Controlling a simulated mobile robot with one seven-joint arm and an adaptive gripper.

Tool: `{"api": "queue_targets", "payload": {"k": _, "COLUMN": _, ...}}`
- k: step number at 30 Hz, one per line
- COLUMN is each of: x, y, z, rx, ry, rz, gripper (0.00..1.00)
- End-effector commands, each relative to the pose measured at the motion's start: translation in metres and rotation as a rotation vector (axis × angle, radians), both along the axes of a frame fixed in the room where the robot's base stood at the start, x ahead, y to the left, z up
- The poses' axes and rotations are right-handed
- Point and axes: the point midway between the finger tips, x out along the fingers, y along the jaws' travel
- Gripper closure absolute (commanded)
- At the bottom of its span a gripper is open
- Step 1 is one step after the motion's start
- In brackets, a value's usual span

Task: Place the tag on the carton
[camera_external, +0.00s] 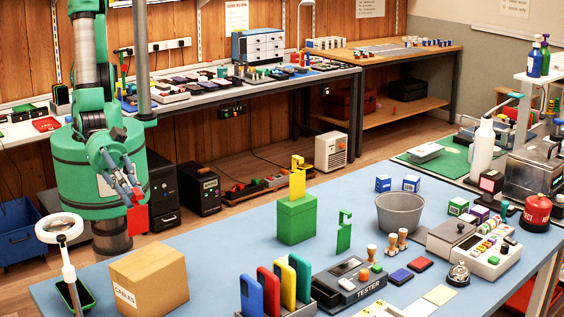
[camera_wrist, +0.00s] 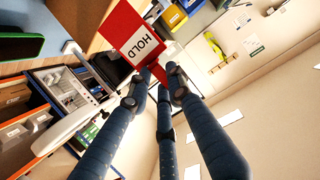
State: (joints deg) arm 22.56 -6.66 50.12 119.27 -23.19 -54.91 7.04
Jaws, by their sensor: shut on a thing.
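A red tag with a white label reading HOLD (camera_wrist: 133,27) is held at the tips of my gripper (camera_wrist: 158,76) in the wrist view. The brown carton (camera_external: 146,283), marked CABLES, stands closed on the near left of the blue table, below and in front of my gripper. The gripper and tag are apart from it. A brown surface at the top left of the wrist view may be the carton; I cannot tell.
A ring lamp (camera_external: 61,228) on a stand and a phone (camera_external: 75,296) are left of the carton. A green box (camera_external: 297,220) stands behind it to the right. A rack with colored phones (camera_external: 268,291) is to its right. The blue tabletop (camera_external: 215,258) is clear between them.

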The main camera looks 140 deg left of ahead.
Motion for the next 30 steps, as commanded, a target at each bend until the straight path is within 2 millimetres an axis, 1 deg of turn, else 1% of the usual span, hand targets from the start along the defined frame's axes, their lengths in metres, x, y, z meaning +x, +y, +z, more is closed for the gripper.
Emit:
{"api": "queue_targets", "payload": {"k": 1, "x": -0.014, "y": 0.0, "z": 0.001, "rx": 0.0, "ry": -0.021, "rz": 0.003, "gripper": 0.98}}
{"api": "queue_targets", "payload": {"k": 6, "x": -0.053, "y": 0.005, "z": 0.011, "rx": -0.003, "ry": -0.108, "rz": 0.016, "gripper": 0.98}}
{"api": "queue_targets", "payload": {"k": 9, "x": -0.07, "y": 0.009, "z": 0.017, "rx": -0.004, "ry": -0.151, "rz": 0.02, "gripper": 0.98}}
{"api": "queue_targets", "payload": {"k": 12, "x": -0.083, "y": 0.012, "z": 0.022, "rx": -0.005, "ry": -0.181, "rz": 0.024, "gripper": 0.98}}
{"api": "queue_targets", "payload": {"k": 15, "x": -0.091, "y": 0.014, "z": 0.024, "rx": -0.007, "ry": -0.199, "rz": 0.025, "gripper": 0.98}}
{"api": "queue_targets", "payload": {"k": 18, "x": -0.095, "y": 0.015, "z": 0.026, "rx": -0.007, "ry": -0.208, "rz": 0.026, "gripper": 0.98}}
{"api": "queue_targets", "payload": {"k": 30, "x": -0.093, "y": 0.015, "z": 0.026, "rx": -0.007, "ry": -0.209, "rz": 0.026, "gripper": 0.98}}
